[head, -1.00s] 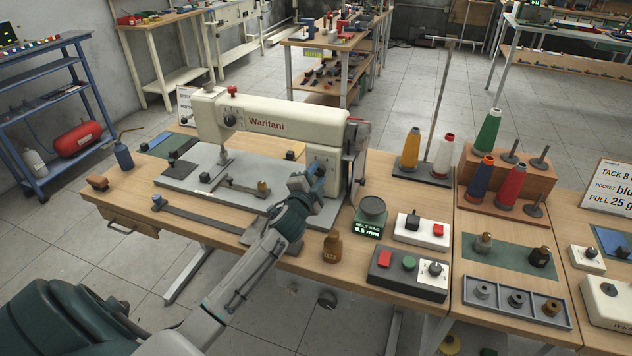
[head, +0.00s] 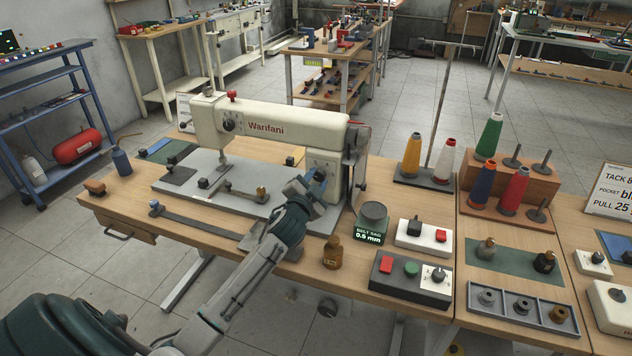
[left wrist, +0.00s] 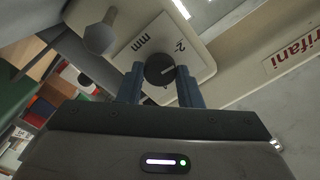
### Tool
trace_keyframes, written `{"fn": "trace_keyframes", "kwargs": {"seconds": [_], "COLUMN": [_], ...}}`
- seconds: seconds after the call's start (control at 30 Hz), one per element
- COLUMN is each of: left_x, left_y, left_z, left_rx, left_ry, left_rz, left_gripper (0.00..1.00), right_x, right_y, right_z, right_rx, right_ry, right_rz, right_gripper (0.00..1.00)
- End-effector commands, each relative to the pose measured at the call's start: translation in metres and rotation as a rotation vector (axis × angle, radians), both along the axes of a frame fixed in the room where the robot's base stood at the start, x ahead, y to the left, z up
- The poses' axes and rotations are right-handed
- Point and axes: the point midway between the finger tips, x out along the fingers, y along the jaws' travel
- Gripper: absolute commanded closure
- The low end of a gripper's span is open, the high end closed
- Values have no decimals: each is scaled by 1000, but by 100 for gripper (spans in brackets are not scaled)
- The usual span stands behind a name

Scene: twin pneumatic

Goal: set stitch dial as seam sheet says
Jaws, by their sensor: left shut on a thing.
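The sewing machine (head: 285,122), cream and marked Warifani, stands on the bench. Its stitch dial (left wrist: 158,67) shows in the left wrist view as a dark round knob on a pale plate (left wrist: 140,58) printed "2" and "mm". A white mark on the knob points to the right of that picture. My left gripper (head: 319,181) is at the machine's right-hand pillar. Its blue fingers (left wrist: 160,88) are shut on the dial, one at each side; they hide the dial in the head view. A placard (head: 610,192) at the right edge is cut off. My right gripper is out of view.
Thread cones (head: 489,136) and a grey parts tray (head: 522,310) stand farther right. A grey lever (left wrist: 100,35) is close to the dial.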

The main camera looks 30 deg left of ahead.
Motion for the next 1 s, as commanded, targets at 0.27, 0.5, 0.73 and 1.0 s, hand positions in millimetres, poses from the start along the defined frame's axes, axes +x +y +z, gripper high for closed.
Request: {"fn": "trace_keyframes", "kwargs": {"seconds": [0.27,0.5,0.73,1.0], "left_x": [0,0,-21,-75], "left_y": [0,0,-5,-18], "left_z": [-1,-1,-3,-4], "left_rx": [0,1,1,1], "left_ry": [3,2,3,3], "left_rz": [1,0,-1,-1], "left_gripper": [46,46,46,46], "right_x": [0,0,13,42], "right_y": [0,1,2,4], "right_z": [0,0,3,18], "right_rx": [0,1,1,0], "right_ry": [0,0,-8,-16], "right_rz": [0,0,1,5], "right_gripper": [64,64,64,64]}}
